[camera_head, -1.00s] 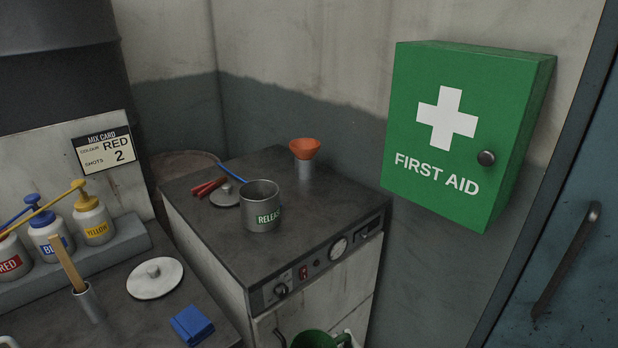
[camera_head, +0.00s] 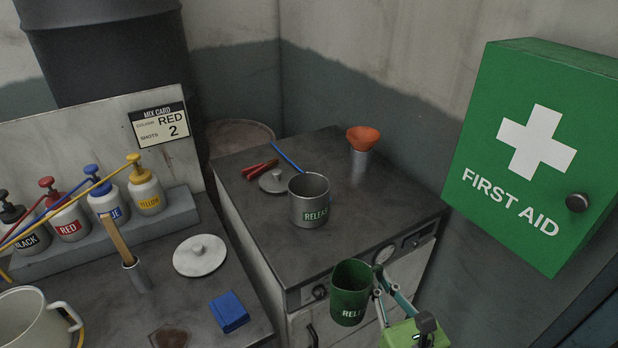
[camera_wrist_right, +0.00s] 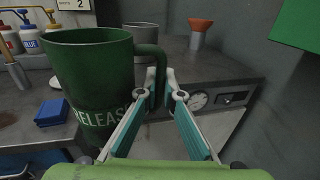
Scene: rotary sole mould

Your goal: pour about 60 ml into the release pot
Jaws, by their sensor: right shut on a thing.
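The release pot (camera_head: 310,212) is a grey metal pot with a green RELEASE label. It stands open and upright on the dark cabinet top, and its inside looks empty from here. My right gripper (camera_head: 379,291) is shut on the handle of a green jug (camera_head: 350,303) marked RELEASE, held in front of the cabinet's front edge, lower than the pot. In the right wrist view the jug (camera_wrist_right: 88,90) looks close to upright, with the fingers (camera_wrist_right: 163,92) at its handle. What the jug holds is hidden. The pot (camera_wrist_right: 142,40) shows partly behind the jug there. My left gripper is not in view.
A lid (camera_head: 272,183), red-handled tool (camera_head: 260,169) and blue rod (camera_head: 286,157) lie behind the pot. An orange funnel (camera_head: 363,138) stands to its right. A first aid box (camera_head: 535,150) juts out at right. The left bench holds pump bottles (camera_head: 146,190), a white lid (camera_head: 200,256) and blue cloth (camera_head: 228,311).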

